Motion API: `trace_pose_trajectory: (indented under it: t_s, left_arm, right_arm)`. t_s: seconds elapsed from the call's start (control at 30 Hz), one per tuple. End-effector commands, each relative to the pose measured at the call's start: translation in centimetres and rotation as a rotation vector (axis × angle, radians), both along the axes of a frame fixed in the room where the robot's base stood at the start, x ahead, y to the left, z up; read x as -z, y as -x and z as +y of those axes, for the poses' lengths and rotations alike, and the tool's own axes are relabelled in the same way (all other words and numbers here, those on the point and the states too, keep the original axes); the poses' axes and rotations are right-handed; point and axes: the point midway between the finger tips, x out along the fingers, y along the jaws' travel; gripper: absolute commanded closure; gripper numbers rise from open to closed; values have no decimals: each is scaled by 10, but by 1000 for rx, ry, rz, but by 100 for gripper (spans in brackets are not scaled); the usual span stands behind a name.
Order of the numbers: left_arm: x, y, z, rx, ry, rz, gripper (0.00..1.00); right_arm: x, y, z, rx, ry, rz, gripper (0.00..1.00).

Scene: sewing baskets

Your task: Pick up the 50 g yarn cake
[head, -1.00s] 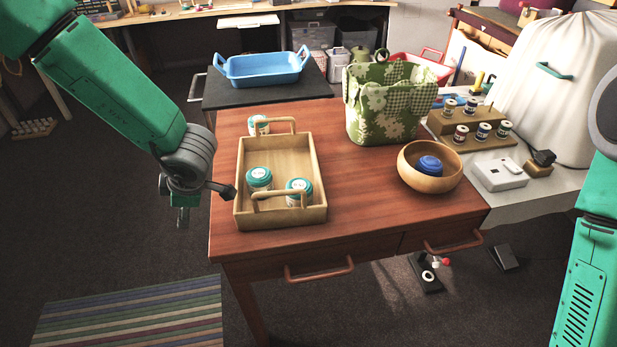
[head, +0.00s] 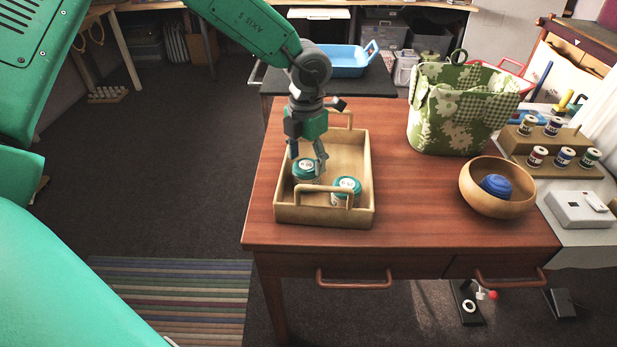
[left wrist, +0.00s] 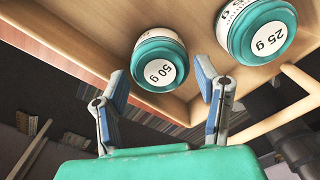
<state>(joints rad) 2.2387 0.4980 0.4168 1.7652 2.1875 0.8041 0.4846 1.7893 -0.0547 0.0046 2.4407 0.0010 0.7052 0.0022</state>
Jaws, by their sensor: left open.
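The 50 g yarn cake (left wrist: 159,62), teal with a white label, sits in the wooden tray (head: 325,219). In the left wrist view its label reads "50 g". In the head view it is the left cake (head: 305,174), partly covered by my gripper. My left gripper (head: 308,160) is open just above it, pointing down. In the left wrist view the open fingers (left wrist: 161,84) stand on either side of the cake's near edge, with nothing held. A 25 g yarn cake (left wrist: 262,32) sits to its right in the tray; it also shows in the head view (head: 346,188).
The tray's near handle (head: 322,188) rises close to both cakes. To the right, a wooden bowl (head: 497,205) holds a blue yarn cake (head: 496,186). A green floral bag (head: 455,120) stands behind it. The tabletop between tray and bowl is clear.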

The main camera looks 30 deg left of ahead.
Motion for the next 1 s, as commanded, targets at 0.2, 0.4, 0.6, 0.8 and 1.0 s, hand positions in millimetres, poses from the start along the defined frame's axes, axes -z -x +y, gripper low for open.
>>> trace_pose_trajectory:
  t_s: [0.2, 0.4, 0.6, 0.8, 1.0]
  left_arm:
    - [21, 1, 0, 2, -1, 3, 43]
    - [51, 0, -1, 2, -2, 2, 43]
    - [59, 0, 0, 2, -1, -1, 43]
    - [59, 0, 0, 2, -1, -1, 64]
    - [59, 0, 0, 2, -1, -1, 78]
  right_arm:
    - [5, 0, 0, 0, 0, 0, 74]
    - [12, 0, 0, 0, 0, 0, 74]
    - [13, 0, 0, 0, 0, 0, 74]
    - [12, 0, 0, 0, 0, 0, 74]
    - [12, 0, 0, 0, 0, 0, 74]
